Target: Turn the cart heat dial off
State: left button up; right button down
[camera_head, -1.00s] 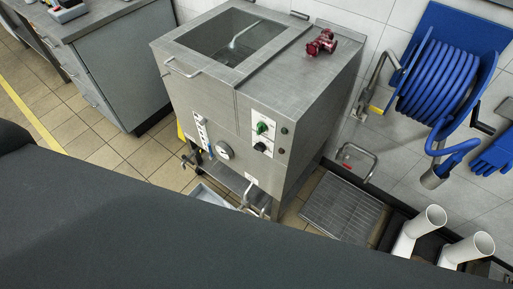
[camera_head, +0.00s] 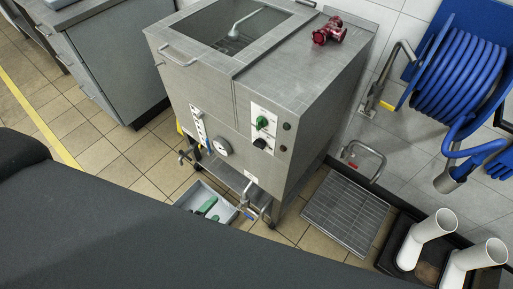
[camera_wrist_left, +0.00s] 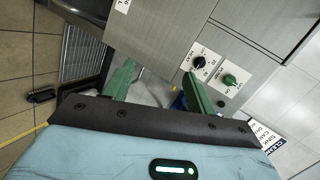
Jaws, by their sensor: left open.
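The steel mixer cart (camera_head: 215,95) stands in the middle of the head view. Its front panel carries a green dial (camera_head: 262,123) above a black dial (camera_head: 260,143). In the left wrist view the black dial (camera_wrist_left: 197,60) and the green dial (camera_wrist_left: 228,80) show on white label plates, whose print is too small to read surely. My left gripper (camera_wrist_left: 160,80) has its green fingers apart, with no object held between them. Both dials lie to the right of and beyond its fingertips, apart from them. My right gripper is in neither view.
A red fitting (camera_head: 328,31) lies on the cart's top. A grey tray (camera_head: 228,211) with green items sits below. A floor grate (camera_head: 345,212), white boots (camera_head: 428,236) and a blue hose reel (camera_head: 460,80) are at right. A grey cabinet (camera_head: 110,65) stands at left.

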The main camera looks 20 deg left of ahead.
pick_arm(q)
jog(key=w+r+m+t+h+b, duration=0.1)
jog(key=w+m+t+h+b, duration=0.1)
jog(key=w+m, duration=0.65)
jog(key=m+t+h+b, duration=0.2)
jog(key=m, duration=1.2)
send_near(257, 146)
jog(key=w, duration=0.2)
jog(key=x, duration=0.6)
jog(key=shift+w+d, duration=0.25)
jog(key=shift+d, duration=0.15)
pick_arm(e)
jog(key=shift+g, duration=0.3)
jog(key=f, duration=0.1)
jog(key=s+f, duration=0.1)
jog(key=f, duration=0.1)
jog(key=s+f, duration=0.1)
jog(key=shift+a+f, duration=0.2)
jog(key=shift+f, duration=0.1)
pick_arm(q)
jog(key=c, duration=1)
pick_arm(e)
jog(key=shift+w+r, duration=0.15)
